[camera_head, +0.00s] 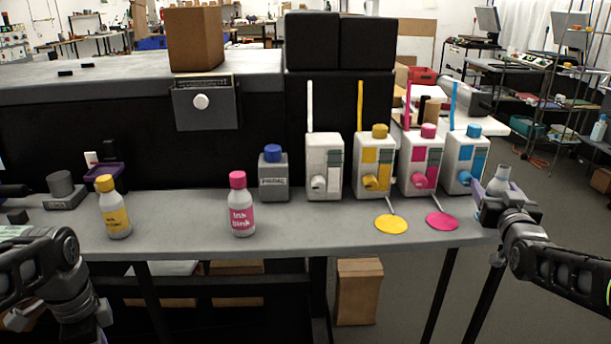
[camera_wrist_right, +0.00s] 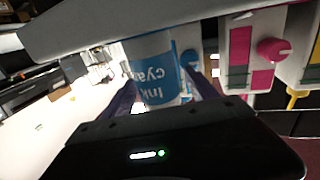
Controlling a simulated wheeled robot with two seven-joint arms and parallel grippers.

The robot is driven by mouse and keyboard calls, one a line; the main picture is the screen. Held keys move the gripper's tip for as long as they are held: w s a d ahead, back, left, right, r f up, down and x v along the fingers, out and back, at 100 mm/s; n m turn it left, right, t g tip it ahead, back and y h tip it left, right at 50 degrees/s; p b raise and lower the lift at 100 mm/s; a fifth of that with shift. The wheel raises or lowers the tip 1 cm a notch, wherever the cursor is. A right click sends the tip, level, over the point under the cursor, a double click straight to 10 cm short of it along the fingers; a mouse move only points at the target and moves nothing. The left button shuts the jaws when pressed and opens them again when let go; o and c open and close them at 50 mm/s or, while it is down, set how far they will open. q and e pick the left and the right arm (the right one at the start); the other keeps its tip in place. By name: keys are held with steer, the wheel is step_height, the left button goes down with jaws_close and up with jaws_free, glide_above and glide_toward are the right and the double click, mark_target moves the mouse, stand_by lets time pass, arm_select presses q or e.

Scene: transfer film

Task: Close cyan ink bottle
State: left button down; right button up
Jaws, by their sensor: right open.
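The cyan ink bottle (camera_head: 502,174) stands at the right end of the grey table, partly hidden by my right gripper. Its top looks pale, and I see no coloured cap on it. In the right wrist view its white and blue body (camera_wrist_right: 152,70), lettered "Ink cyan", lies between the two purple fingers. My right gripper (camera_head: 494,187) is open around the bottle; I cannot tell whether the fingers touch it. It also shows in the right wrist view (camera_wrist_right: 160,95). My left arm comes in at the lower left, but its gripper is not visible.
The cyan tank (camera_head: 466,155) stands just behind the bottle, with the magenta tank (camera_head: 420,162) and yellow tank (camera_head: 375,163) to its left. A magenta bottle (camera_head: 241,208) and yellow bottle (camera_head: 114,212) stand further left.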

steer(key=shift+w+d, duration=0.15)
steer(key=shift+w, duration=0.35)
steer(key=shift+c, duration=0.5)
jaws_close()
